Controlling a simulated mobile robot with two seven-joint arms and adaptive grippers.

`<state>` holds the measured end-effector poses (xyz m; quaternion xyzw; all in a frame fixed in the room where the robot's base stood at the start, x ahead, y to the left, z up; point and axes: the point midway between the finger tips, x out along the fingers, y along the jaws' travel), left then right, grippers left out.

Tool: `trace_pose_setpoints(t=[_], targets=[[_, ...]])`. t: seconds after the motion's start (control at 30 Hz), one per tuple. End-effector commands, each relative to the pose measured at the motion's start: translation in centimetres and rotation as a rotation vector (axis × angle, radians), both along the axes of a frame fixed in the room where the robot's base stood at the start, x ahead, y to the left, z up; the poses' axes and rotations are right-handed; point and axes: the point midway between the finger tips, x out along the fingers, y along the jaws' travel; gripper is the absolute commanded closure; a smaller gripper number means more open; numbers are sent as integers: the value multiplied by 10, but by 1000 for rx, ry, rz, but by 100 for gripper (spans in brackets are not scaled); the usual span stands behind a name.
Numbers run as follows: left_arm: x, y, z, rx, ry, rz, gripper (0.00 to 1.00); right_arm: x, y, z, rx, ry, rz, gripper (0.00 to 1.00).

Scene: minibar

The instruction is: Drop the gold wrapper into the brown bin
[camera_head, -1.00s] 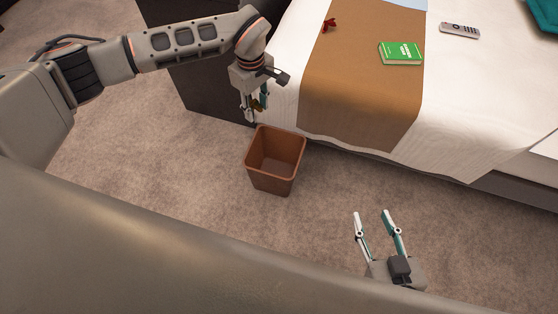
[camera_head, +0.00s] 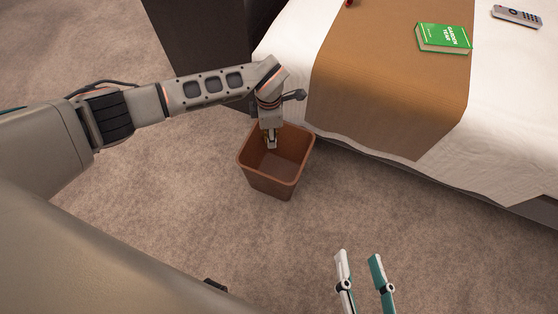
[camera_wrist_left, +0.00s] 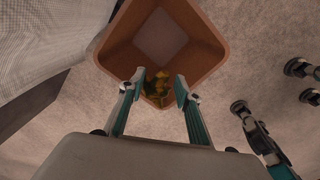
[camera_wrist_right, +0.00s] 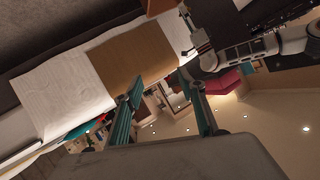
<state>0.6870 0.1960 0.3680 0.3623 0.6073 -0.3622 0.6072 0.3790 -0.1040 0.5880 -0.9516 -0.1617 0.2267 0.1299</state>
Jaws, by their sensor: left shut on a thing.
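The brown bin (camera_head: 266,185) stands upright on the carpet beside the bed, open at the top. My left gripper (camera_head: 270,144) points down at the bin's mouth, over its far part. In the left wrist view, the gold wrapper (camera_wrist_left: 158,88) is between the fingertips of my left gripper (camera_wrist_left: 160,84), with the brown bin (camera_wrist_left: 207,45) behind it. My left gripper is shut on the wrapper. In the head view the wrapper is mostly hidden by the fingers. My right gripper (camera_head: 359,258) is open and empty, low in the picture, away from the bin.
The bed with a brown runner (camera_head: 385,90) is at the upper right. A green book (camera_head: 443,38) and a grey remote (camera_head: 516,16) lie on it. A dark cabinet (camera_head: 205,50) stands behind my left arm. Carpet (camera_head: 200,195) around the bin is clear.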

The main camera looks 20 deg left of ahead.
Motion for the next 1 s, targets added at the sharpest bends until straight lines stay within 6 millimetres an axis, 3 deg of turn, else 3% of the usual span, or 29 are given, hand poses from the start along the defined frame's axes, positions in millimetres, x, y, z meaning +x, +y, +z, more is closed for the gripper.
trace_pose_setpoints(t=[0.03,0.2,0.6,0.7,1.0], targets=[[-6,0,-16,-1,12,-1,73,-5,5,-7,37,24,-12,60],[-4,0,-26,-1,8,-1,73,-7,14,-7,129,44,-46,60],[0,0,-26,0,-1,-2,73,-6,19,-4,174,46,-62,60],[0,0,-26,0,0,-2,47,-6,19,-4,174,46,-62,60],[0,0,-26,0,1,-2,47,-7,19,-4,172,47,-60,60]])
